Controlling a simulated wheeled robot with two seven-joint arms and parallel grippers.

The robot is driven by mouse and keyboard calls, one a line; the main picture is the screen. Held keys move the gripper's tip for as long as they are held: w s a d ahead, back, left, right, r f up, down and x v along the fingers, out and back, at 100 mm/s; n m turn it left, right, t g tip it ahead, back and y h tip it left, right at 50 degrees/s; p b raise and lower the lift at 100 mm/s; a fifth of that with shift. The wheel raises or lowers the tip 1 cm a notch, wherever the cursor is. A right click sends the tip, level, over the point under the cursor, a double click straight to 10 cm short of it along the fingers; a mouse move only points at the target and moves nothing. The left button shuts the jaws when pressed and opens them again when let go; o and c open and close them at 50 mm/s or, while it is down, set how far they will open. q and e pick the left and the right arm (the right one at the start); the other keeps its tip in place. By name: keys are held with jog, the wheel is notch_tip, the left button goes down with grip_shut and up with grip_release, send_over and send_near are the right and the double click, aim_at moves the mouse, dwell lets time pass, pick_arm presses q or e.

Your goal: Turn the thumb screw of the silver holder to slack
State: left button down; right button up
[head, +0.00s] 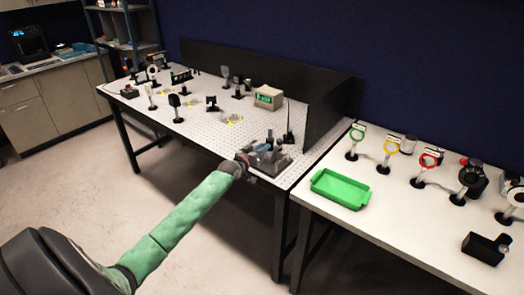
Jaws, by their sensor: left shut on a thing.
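My left arm reaches in from the lower left. Its gripper (250,168) is at the front right corner of the perforated optical table (205,122). The gripper is shut at a small grey holder assembly (270,157) standing there. The thumb screw is too small to make out, and the fingertips partly hide what they grip. A thin dark post (289,125) stands just behind the holder. My right gripper is not in view.
Black foam panels (335,100) wall the table's back and right end. A beige box with a green display (268,97) and several mounts stand behind. The right table holds a green tray (340,188), coloured ring holders (429,161) and a black block (486,248).

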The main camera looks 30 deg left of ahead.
pick_arm(q)
jog(key=shift+n, duration=0.9)
jog(key=n, duration=0.3)
jog(key=shift+n+b, duration=0.3)
jog(key=shift+n, duration=0.1)
jog(key=n, duration=0.2)
jog(key=shift+n, duration=0.4)
jog(key=n, duration=0.3)
jog(key=shift+p, duration=0.3)
jog(key=shift+n, duration=1)
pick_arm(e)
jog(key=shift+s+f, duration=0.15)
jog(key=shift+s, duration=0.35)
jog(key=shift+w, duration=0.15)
pick_arm(q)
jog(key=c, duration=1.2)
grip_release()
